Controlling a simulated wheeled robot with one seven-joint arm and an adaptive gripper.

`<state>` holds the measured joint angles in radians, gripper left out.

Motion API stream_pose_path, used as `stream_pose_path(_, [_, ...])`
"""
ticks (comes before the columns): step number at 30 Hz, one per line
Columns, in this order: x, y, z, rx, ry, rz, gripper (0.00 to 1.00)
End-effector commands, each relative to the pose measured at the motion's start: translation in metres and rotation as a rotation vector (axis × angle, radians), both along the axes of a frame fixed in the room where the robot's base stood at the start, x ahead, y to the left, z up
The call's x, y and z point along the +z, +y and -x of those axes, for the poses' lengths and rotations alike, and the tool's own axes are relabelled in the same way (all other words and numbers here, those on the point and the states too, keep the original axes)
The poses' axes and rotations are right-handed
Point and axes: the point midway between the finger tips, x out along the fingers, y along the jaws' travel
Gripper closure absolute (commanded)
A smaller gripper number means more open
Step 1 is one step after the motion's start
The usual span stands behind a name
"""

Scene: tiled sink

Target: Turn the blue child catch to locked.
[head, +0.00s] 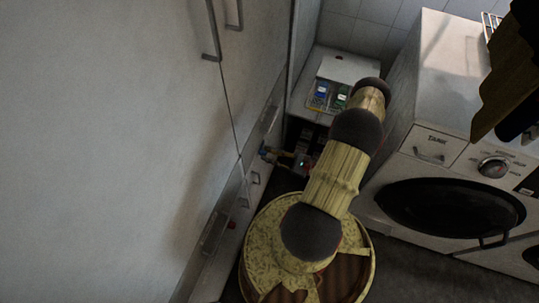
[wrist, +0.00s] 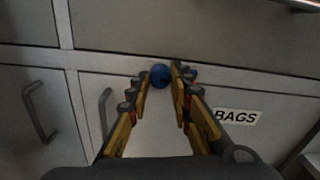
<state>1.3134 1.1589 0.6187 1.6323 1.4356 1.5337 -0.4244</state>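The blue catch (wrist: 160,75) shows as a round blue knob on the pale rail above the cabinet doors, in the middle of the wrist view. In the head view the blue catch (head: 264,150) is small at the cabinet front, beside my gripper (head: 276,157). Its lock marking is not readable.
A door labelled BAGS (wrist: 236,117) is right of the fingers. Bar handles (wrist: 40,112) stick out from the cabinet at left. In the head view a white washing machine (head: 440,140) stands right of my arm, and a counter with small packets (head: 320,91) lies behind.

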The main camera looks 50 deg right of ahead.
Motion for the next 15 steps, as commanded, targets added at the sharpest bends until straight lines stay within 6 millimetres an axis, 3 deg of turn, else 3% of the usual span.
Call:
stream_pose_path(10, [0.0000, 0.0000, 0.0001, 0.000, 0.000, 0.000, 1.00])
stream_pose_path(15, [0.0000, -0.0001, 0.0001, 0.000, 0.000, -0.001, 1.00])
